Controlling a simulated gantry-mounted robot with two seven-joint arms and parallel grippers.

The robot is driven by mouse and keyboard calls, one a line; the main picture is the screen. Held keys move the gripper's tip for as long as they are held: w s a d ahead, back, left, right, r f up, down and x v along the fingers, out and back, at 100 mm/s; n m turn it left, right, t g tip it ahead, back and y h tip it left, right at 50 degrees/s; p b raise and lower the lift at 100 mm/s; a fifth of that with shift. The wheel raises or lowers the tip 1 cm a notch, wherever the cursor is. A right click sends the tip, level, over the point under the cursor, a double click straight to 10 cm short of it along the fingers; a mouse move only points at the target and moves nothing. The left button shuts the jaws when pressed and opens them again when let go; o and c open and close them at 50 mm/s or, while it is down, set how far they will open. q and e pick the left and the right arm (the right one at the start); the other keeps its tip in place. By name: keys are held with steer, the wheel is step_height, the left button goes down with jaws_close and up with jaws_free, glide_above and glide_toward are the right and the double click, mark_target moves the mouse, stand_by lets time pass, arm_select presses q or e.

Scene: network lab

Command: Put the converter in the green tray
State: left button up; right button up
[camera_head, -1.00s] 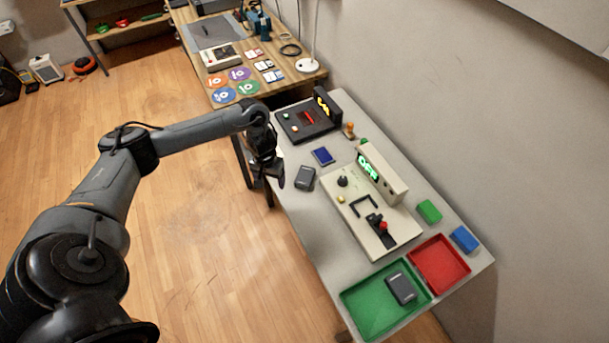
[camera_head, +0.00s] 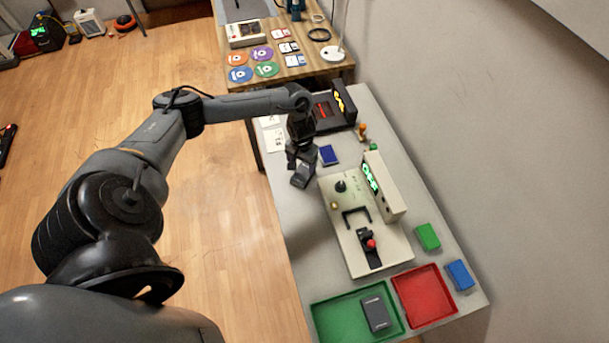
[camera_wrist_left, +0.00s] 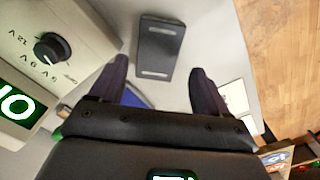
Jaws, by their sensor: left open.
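A dark grey box-like converter (camera_head: 304,174) lies on the light table near its left edge. In the left wrist view the converter (camera_wrist_left: 160,48) lies flat just beyond the fingertips, roughly centred between them. My left gripper (camera_head: 298,158) is above and beside it; its fingers (camera_wrist_left: 160,72) are apart with nothing between them. The gripper partly hides the converter in the head view. The green tray (camera_head: 330,319) is at the near end of the table and holds a similar dark grey box (camera_head: 376,314). My right gripper is not in view.
A beige test unit (camera_head: 357,228) with a knob, red button and lit green display stands between the converter and the trays. A red tray (camera_head: 425,296) adjoins the green one. Green (camera_head: 428,236) and blue (camera_head: 460,274) blocks lie behind. A blue item (camera_head: 328,155) lies close to the gripper.

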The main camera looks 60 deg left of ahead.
mark_target(303, 173)
arm_select(q)
steer(key=shift+w+f+b, duration=0.2)
steer(key=shift+f+b, duration=0.55)
steer(key=shift+f, duration=2.65)
steer(key=c, duration=1)
steer(key=shift+c, duration=0.2)
steer(key=shift+r, duration=0.15)
